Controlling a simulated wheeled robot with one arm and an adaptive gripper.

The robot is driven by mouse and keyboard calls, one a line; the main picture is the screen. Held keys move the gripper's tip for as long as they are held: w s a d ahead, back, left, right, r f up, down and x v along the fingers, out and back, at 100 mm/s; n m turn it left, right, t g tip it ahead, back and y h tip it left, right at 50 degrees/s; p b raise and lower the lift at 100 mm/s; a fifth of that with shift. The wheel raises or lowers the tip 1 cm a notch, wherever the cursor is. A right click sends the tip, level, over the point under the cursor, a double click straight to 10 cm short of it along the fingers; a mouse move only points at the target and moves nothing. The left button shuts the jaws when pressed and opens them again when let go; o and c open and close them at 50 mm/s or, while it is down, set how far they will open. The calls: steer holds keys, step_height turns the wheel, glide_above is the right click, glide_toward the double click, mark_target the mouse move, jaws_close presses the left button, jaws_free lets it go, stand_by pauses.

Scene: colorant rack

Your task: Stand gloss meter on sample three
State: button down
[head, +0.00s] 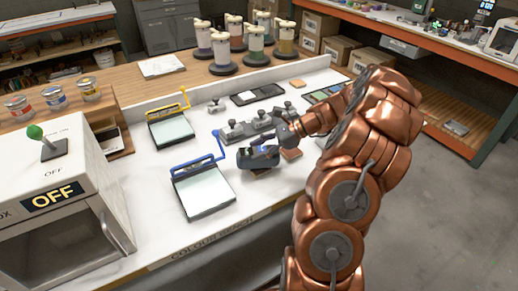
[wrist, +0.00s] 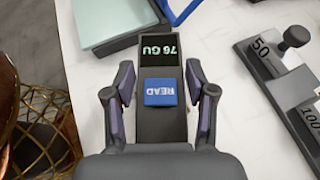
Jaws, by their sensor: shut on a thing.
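The gloss meter (wrist: 160,118) is a dark oblong device with a blue READ button and a screen showing 76 GU, upside down in the wrist view. My gripper (wrist: 160,90) has one finger on each side of it and is shut on it. In the head view the gloss meter (head: 258,158) is low over or on the white bench, just right of the blue-handled plate; contact with the bench is unclear. I cannot tell which thing is sample three.
The blue-handled plate (head: 204,190) and yellow-handled plate (head: 171,131) lie to the left. A grey block row (head: 246,128), marked 50 and 100 in the wrist view (wrist: 290,85), stands behind. Dark panels (head: 257,94) lie farther back. A white OFF box (head: 62,185) stands front left.

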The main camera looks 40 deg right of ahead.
steer(key=shift+f, duration=0.15)
steer(key=shift+c, duration=1.8)
jaws_free()
